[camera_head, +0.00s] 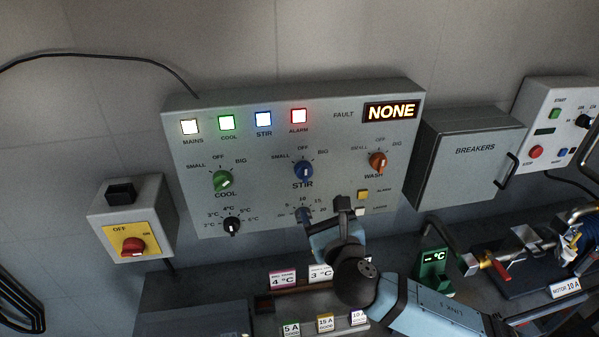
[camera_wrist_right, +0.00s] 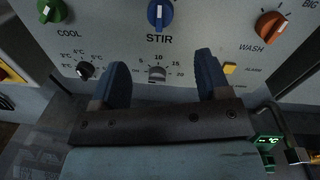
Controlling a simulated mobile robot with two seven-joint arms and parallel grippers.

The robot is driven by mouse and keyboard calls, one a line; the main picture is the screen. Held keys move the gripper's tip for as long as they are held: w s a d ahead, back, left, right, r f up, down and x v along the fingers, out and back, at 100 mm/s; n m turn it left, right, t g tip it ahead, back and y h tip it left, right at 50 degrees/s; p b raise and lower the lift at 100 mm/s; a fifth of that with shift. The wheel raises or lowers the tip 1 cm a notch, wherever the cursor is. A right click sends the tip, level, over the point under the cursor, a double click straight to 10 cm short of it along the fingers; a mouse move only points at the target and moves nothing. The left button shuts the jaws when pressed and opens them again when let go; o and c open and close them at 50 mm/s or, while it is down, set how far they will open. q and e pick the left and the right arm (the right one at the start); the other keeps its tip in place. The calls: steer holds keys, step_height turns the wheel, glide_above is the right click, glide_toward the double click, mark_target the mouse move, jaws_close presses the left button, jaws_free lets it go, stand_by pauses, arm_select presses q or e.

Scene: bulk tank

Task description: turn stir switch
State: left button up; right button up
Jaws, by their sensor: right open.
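The stir switch is a blue knob (camera_head: 303,171) in the middle of the grey control panel (camera_head: 335,108), with SMALL, OFF and BIG around it. It also shows at the top of the right wrist view (camera_wrist_right: 160,14), where its white mark looks about vertical. My right gripper (camera_head: 323,210) is open and empty, in front of the panel's lower edge and below the stir knob. In the right wrist view my blue fingers (camera_wrist_right: 161,65) stand apart on either side of the small timer dial (camera_wrist_right: 157,74), clear of the stir knob. My left gripper is not in view.
The green COOL knob (camera_head: 222,180) and orange WASH knob (camera_head: 377,162) flank the stir knob. A counter with labelled blocks lies below.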

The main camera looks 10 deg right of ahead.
mark_target(307, 176)
steer(key=w, duration=0.4)
steer(key=w+p, duration=0.1)
steer(key=w, duration=0.3)
steer(key=w+a, duration=0.1)
steer(key=w, duration=0.3)
steer(key=shift+w+p, duration=0.3)
steer(key=shift+w, duration=0.05)
steer(key=shift+c, duration=0.5)
steer(key=c, duration=0.8)
steer(key=shift+m, duration=0.3)
steer(key=m, duration=0.4)
steer(key=shift+d+f+m+b, duration=0.1)
steer(key=shift+f+m+b, duration=0.05)
steer(key=shift+m+b, duration=0.2)
steer(key=m+b, duration=0.1)
steer(key=m, duration=0.2)
steer(key=shift+t, duration=0.3)
steer(key=shift+d+m, duration=0.1)
steer(key=shift+m, duration=0.85)
steer(key=shift+h, duration=0.3)
